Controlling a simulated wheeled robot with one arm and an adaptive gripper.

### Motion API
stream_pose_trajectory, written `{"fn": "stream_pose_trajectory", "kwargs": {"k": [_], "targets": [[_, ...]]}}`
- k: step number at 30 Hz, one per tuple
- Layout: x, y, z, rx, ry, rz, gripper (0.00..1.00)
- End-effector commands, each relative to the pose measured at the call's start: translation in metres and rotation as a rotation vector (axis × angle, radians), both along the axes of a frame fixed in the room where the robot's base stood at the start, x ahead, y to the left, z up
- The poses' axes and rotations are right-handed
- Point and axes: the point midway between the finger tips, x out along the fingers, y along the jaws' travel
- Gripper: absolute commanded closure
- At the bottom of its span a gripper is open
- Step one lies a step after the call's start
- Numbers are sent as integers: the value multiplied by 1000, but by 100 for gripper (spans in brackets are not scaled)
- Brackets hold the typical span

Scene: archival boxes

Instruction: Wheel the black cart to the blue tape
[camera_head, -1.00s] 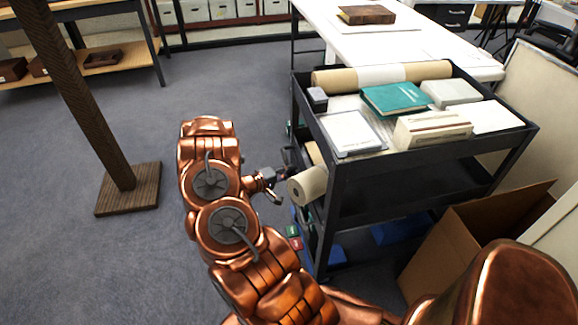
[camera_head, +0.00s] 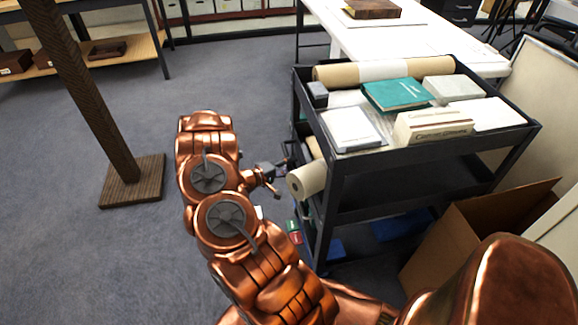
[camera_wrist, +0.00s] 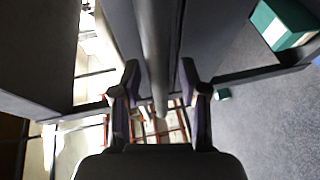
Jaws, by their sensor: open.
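The black cart (camera_head: 433,147) stands right of centre in the head view, with a teal book, pale boxes and a long paper roll on its top tray. My gripper (camera_head: 284,167) is at the cart's left end, beside the end of a second roll. In the wrist view my open gripper (camera_wrist: 159,78) has its fingers either side of a dark grey bar (camera_wrist: 157,40). The bar appears to be part of the cart. I cannot tell whether either finger touches it. No blue tape on the floor is visible.
A brown post on a square wooden base (camera_head: 133,182) stands on the open carpet at left. A white table (camera_head: 405,40) is behind the cart. An open cardboard box (camera_head: 470,235) and a leaning pale panel (camera_head: 530,100) are at right. Shelving stands at the back left.

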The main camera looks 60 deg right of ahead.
Motion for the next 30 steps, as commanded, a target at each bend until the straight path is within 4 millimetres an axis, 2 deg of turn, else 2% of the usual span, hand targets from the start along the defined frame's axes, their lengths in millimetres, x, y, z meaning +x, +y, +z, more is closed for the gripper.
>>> {"fn": "stream_pose_trajectory", "kwargs": {"k": [8, 24, 30], "targets": [[4, 8, 2, 0, 0, 2, 57], [38, 79, 16, -1, -3, 4, 57], [46, 98, 20, -1, -1, 2, 57]]}}
